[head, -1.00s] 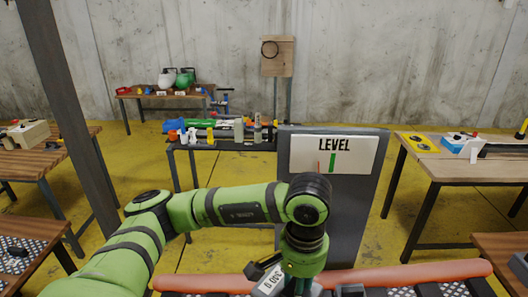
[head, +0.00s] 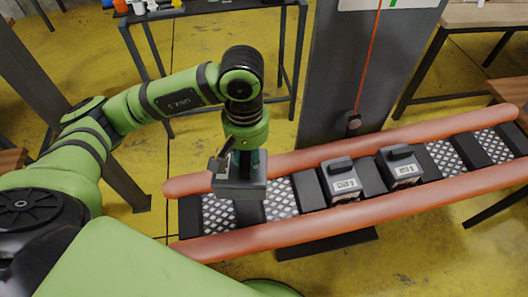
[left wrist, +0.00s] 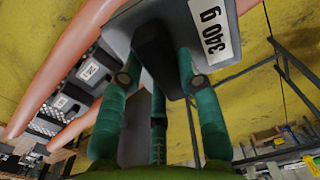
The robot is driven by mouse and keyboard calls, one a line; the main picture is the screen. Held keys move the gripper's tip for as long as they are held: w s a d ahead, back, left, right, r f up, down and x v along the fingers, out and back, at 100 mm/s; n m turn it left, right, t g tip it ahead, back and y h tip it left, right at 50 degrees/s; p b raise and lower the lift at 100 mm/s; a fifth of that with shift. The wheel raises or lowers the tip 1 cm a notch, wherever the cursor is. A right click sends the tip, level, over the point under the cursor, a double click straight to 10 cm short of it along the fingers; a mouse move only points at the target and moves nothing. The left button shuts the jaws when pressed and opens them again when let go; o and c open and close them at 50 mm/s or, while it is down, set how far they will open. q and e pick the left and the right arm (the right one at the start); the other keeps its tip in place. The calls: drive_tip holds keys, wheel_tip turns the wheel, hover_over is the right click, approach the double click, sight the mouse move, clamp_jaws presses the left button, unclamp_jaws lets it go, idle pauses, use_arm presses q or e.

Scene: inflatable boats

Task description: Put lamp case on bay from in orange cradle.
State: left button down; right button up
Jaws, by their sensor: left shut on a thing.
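My left gripper (head: 245,165) points down over the left part of the orange cradle (head: 330,232), a long frame with two orange tubes. It is shut on a grey case (head: 240,189). In the left wrist view the teal fingers (left wrist: 160,82) flank the black handle of this case (left wrist: 222,18), labelled "340 g". Whether its underside touches the cradle I cannot tell. Two similar cases with black handles, one left (head: 342,182) and one right (head: 401,168), sit in the cradle right of it. Which case is the lamp case I cannot tell. My right gripper is not in view.
Between the tubes, patterned bay floors (head: 281,199) alternate with dark dividers (head: 308,188); patterned floor is bare at both ends. A grey post (head: 330,75) with a red needle (head: 369,60) stands behind the cradle. A table (head: 215,8) stands at the back.

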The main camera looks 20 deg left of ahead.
use_arm(q)
drive_tip(key=f+n, duration=0.1)
drive_tip(key=n, duration=0.1)
drive_tip(key=w+f+n, duration=0.1)
drive_tip(key=f+n, duration=0.1)
drive_tip(key=w+f+n, duration=0.1)
drive_tip(key=f+n, duration=0.1)
drive_tip(key=shift+w+d+b, duration=0.15)
drive_tip(key=shift+d+b, duration=0.15)
drive_tip(key=shift+b, duration=0.1)
drive_tip(key=w+d+f+n+b, duration=0.1)
drive_tip(key=w+f+n+b, duration=0.2)
drive_tip(key=f+n, duration=0.4)
drive_tip(key=w+d+f+n+h+b, duration=0.1)
drive_tip(key=w+f+n+b, duration=0.2)
drive_tip(key=f+n, duration=0.4)
drive_tip(key=shift+d+f+t+b, duration=0.25)
drive_tip(key=shift+f+b, duration=0.25)
drive_tip(key=shift+f, duration=0.7)
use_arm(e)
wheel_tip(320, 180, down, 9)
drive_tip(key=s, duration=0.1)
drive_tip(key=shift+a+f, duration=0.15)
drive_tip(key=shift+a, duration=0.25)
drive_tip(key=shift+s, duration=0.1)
use_arm(q)
drive_tip(key=c, duration=0.8)
unclamp_jaws()
